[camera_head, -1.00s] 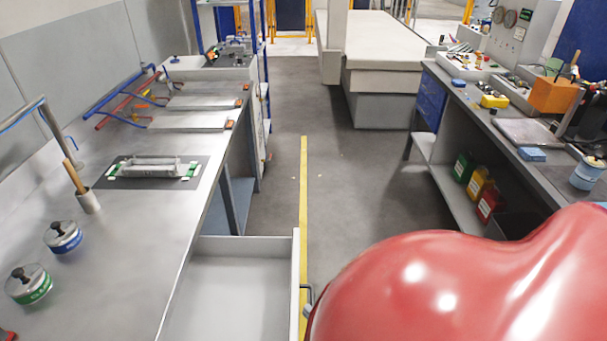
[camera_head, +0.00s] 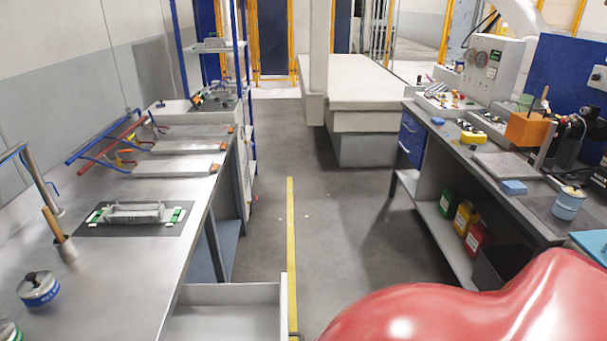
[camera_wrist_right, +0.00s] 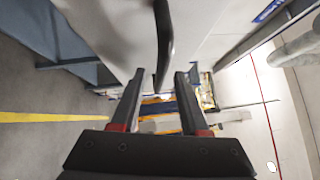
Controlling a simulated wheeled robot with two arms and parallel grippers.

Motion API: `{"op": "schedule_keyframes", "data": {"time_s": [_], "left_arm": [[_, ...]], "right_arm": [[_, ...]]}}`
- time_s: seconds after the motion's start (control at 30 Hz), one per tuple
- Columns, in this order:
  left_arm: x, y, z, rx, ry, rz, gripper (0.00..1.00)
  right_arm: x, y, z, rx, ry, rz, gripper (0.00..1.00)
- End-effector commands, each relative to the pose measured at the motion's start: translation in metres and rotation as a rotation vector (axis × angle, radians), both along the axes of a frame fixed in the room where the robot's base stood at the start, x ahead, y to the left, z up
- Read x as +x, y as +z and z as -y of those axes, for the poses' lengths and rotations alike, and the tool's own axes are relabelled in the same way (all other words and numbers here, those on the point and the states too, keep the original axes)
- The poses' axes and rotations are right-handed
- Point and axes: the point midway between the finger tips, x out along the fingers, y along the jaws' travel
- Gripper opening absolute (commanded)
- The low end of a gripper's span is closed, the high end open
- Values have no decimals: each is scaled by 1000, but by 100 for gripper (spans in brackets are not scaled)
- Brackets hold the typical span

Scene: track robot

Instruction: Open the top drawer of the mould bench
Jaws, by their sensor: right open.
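The mould bench (camera_head: 110,275) runs along the left of the head view. A grey drawer (camera_head: 225,295) stands pulled out from its aisle side, at the bottom of the picture. The drawer looks empty where it shows; its near part is cut off. My right gripper (camera_wrist_right: 160,80) is open in the right wrist view. A dark bar handle (camera_wrist_right: 163,40) on a pale front reaches down to between its fingertips in the picture. I cannot tell whether they touch. My right gripper does not show in the head view, and my left gripper is in neither view.
On the bench are a mould fixture on a dark mat (camera_head: 130,215), a blue-labelled tin (camera_head: 38,290) and a holder (camera_head: 65,248). A second workbench (camera_head: 480,180) stands right. The aisle with a yellow line (camera_head: 290,240) is clear between them.

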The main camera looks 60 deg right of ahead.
Motion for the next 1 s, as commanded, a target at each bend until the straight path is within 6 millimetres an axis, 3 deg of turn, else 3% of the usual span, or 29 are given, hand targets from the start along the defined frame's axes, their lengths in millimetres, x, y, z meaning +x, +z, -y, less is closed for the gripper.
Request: {"op": "schedule_keyframes", "data": {"time_s": [0.4,0.53,0.7,1.0], "left_arm": [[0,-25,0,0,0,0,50],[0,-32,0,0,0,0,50],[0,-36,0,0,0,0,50],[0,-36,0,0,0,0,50]], "right_arm": [[-107,-20,-14,0,1,-12,45],[-132,-22,-17,0,-1,-9,45],[-150,-22,-19,0,-1,-5,45],[-154,-21,-20,-1,0,-3,45]]}}
